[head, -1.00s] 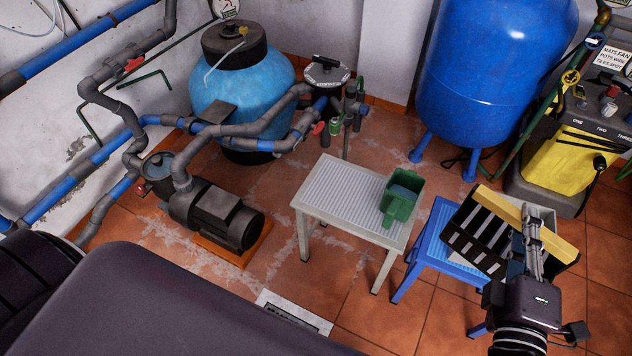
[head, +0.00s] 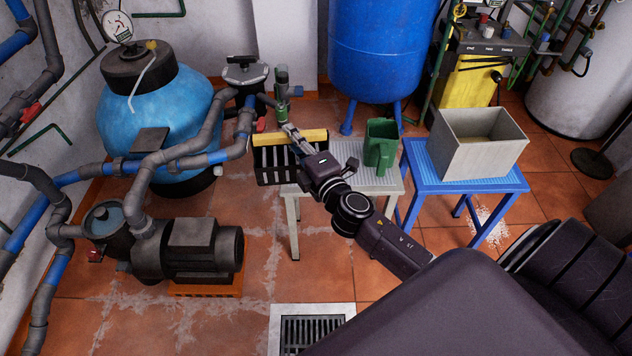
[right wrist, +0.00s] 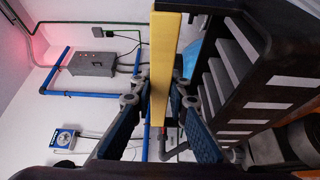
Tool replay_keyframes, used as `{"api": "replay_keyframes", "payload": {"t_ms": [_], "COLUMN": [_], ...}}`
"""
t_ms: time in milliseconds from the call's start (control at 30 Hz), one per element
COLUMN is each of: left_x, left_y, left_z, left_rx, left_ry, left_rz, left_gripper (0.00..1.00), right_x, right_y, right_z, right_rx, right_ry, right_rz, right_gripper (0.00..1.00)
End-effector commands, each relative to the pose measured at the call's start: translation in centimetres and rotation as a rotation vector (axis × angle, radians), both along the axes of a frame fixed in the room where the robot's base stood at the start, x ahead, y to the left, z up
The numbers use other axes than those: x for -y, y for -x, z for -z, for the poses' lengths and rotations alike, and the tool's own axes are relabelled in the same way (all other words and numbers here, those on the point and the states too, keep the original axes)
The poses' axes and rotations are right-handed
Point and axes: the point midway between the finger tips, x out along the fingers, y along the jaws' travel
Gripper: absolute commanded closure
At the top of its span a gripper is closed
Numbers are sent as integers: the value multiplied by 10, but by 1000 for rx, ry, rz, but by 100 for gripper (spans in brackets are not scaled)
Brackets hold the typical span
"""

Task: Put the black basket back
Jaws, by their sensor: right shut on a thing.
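The black basket (head: 277,172) has slotted sides and a yellow strip (head: 273,138) along its top edge. My right gripper (head: 293,134) is shut on this strip. In the right wrist view the yellow strip (right wrist: 164,75) stands between the two fingers (right wrist: 162,118), with the basket's dark slotted side (right wrist: 235,85) to the right. In the head view the basket overlaps the left end of the pale grey stool (head: 367,182). Whether it touches the stool I cannot tell; my gripper and wrist hide part of it. My left gripper is not in view.
A green scoop-like container (head: 381,146) stands on the grey stool. A blue stool (head: 428,177) to its right holds a grey bin (head: 478,155). A pump (head: 190,250), pipes and a light-blue tank (head: 155,115) are at left. A floor drain (head: 310,333) lies in front.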

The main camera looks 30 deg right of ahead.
Motion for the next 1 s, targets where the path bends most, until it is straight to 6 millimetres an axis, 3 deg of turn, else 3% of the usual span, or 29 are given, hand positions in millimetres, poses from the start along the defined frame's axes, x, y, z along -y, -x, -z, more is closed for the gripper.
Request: {"api": "replay_keyframes", "payload": {"t_ms": [33,200,400,833,1000], "left_x": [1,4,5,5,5], "left_y": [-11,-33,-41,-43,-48], "left_z": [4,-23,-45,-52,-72], "left_rx": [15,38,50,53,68], "left_ry": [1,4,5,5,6], "left_rz": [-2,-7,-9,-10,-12], "left_gripper": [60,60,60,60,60], "right_x": [22,84,126,133,132], "right_y": [-18,-57,-77,-79,-79], "right_z": [20,39,44,44,58], "right_rx": [6,7,4,3,2], "right_ry": [7,4,-2,-3,-4], "right_rz": [21,87,136,144,144], "right_gripper": [100,100,100,100,100]}}
